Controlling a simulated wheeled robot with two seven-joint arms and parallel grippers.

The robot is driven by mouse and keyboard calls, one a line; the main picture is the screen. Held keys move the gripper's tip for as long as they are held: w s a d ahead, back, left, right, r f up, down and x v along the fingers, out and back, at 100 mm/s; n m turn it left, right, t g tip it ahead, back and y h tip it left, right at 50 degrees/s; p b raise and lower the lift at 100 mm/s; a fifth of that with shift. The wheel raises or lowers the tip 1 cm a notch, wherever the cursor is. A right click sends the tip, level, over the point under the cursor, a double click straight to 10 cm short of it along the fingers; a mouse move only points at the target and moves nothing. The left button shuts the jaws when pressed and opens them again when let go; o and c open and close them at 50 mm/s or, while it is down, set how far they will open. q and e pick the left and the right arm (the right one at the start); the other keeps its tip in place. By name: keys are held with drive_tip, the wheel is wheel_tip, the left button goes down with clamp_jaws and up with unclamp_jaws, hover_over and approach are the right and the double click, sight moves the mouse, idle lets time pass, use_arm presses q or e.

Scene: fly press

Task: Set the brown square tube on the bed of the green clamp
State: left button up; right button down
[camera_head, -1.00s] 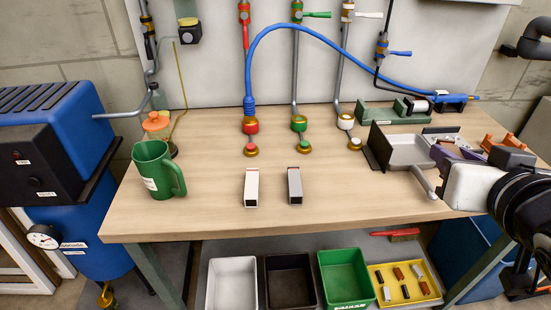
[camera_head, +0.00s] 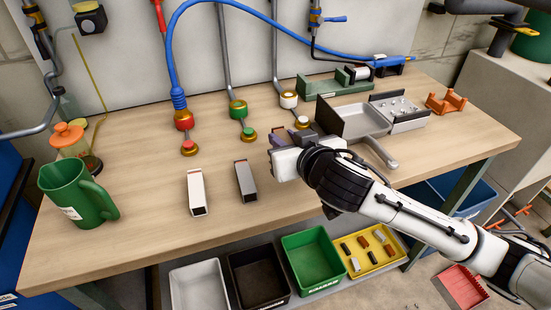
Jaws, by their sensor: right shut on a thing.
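The green clamp (camera_head: 238,108) is the middle one of three at the back of the table, with its green-and-brass foot (camera_head: 249,133) below. My right gripper (camera_head: 275,141) is shut over the table, right of and nearer than that foot, apart from it in the picture. I cannot make out what it holds; its white body and purplish parts hide it. No brown square tube shows clearly on the table. A small brown piece (camera_head: 362,242) lies in the yellow tray below. My left gripper is not in view.
A white square tube (camera_head: 197,192) and a grey one (camera_head: 245,180) lie in front of the clamps. The red clamp (camera_head: 184,121) and white clamp (camera_head: 289,99) flank the green one. A green jug (camera_head: 72,192) stands left; a grey tray (camera_head: 361,120) lies right.

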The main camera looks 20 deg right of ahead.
drive_tip(key=shift+f, duration=2.1)
drive_tip(key=shift+f+b, duration=0.25)
drive_tip(key=shift+b, duration=0.1)
drive_tip(key=c, duration=1.5)
unclamp_jaws()
drive_tip(key=shift+r, duration=0.1)
drive_tip(key=shift+r, duration=0.3)
drive_tip(key=v, duration=1.1)
drive_tip(key=shift+s, duration=0.45)
